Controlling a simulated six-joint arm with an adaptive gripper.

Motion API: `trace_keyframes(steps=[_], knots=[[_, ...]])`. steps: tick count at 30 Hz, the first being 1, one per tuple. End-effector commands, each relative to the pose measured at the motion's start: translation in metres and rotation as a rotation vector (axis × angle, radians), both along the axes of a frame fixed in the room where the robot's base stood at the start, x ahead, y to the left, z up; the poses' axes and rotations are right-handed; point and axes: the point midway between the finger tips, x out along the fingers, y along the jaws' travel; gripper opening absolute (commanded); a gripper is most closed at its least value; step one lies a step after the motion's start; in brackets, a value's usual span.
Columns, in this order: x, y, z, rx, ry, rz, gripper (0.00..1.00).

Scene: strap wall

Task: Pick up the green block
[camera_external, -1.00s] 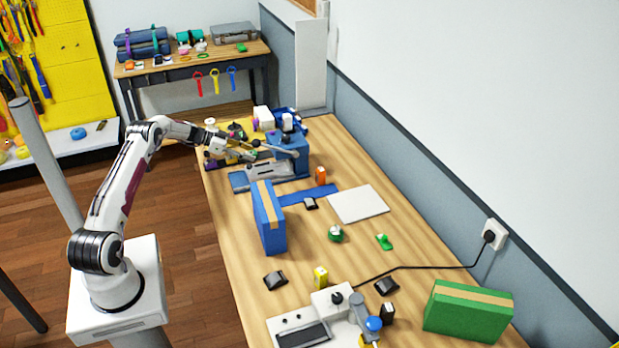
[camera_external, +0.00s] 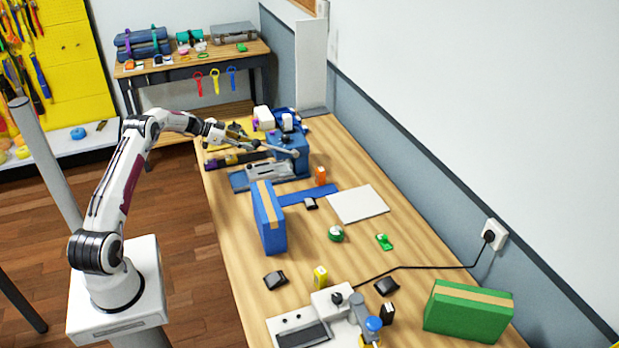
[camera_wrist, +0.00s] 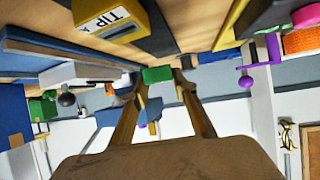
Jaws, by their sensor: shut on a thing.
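The green block (camera_wrist: 157,74) is a small bright green piece between my fingertips in the wrist view. My gripper (camera_wrist: 159,78) is shut on it, with one finger on each side. In the external view my gripper (camera_external: 252,144) is above the far end of the workbench, beside the blue machine with a lever. The block is too small to make out clearly there.
The blue machine (camera_external: 290,145) stands close to my gripper. A blue box with a tan strap (camera_external: 267,218) stands nearer on the workbench. A white board (camera_external: 357,204) lies flat. A green strapped box (camera_external: 468,311) is at the near right. The bench centre is fairly open.

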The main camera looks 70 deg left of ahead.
Motion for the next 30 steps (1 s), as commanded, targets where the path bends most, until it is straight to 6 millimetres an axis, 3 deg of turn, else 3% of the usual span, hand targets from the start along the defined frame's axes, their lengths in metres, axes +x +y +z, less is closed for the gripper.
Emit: trace_keyframes(steps=[12, 18, 30], knots=[[0.000, 0.000, 0.085, 0.004, -0.003, -0.001, 0.00], [0.000, 0.000, 0.115, 0.003, -0.003, -0.001, 0.00], [0.000, 0.000, 0.137, 0.001, 0.000, 0.000, 0.00]])
